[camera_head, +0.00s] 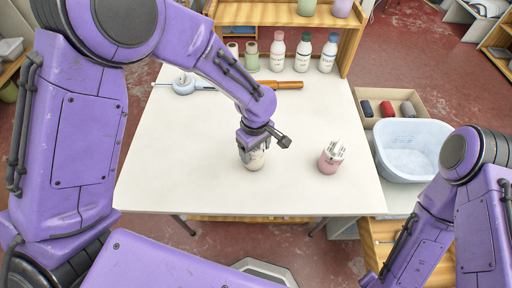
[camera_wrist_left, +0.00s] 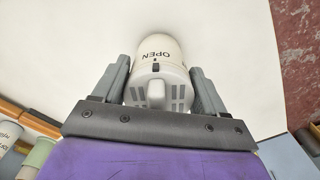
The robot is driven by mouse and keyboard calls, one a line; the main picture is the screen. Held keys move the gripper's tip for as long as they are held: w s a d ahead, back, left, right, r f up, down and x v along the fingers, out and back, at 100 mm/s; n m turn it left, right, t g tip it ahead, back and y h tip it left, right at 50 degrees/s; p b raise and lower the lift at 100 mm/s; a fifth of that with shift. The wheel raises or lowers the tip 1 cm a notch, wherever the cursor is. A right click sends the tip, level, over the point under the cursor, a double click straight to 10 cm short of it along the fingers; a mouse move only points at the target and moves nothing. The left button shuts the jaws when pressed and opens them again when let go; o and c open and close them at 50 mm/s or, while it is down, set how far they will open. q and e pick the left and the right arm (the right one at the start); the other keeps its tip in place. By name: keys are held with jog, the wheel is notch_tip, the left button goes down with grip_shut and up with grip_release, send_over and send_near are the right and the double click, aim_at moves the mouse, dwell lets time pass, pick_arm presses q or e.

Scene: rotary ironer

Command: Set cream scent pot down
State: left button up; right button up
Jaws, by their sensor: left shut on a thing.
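The cream scent pot (camera_head: 254,160) is in my left gripper (camera_head: 257,148), over the middle of the white table (camera_head: 200,140). In the left wrist view the pot (camera_wrist_left: 158,52) sits between the two grey fingers of the gripper (camera_wrist_left: 156,80), with "OPEN" printed on it and slots around a raised tab. The fingers are shut on its sides. I cannot tell whether its base touches the table. A pink scent pot (camera_head: 331,158) with a white top stands on the table to the right. My right gripper is not in view; only part of that arm shows at the lower right.
Pink-, green- and blue-capped bottles (camera_head: 302,53) stand at the table's back by a wooden shelf (camera_head: 290,16). A brown-handled tool (camera_head: 285,85) lies behind. The table's front left is clear.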

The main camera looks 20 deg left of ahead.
pick_arm(q)
jog(key=shift+w+f, duration=0.2)
jog(key=shift+f, duration=0.25)
jog(key=shift+s+f, duration=0.1)
jog(key=o, duration=1.1)
notch_tip(320, 180, up, 12)
jog(key=shift+r+p, duration=0.2)
jog(key=shift+p, duration=0.1)
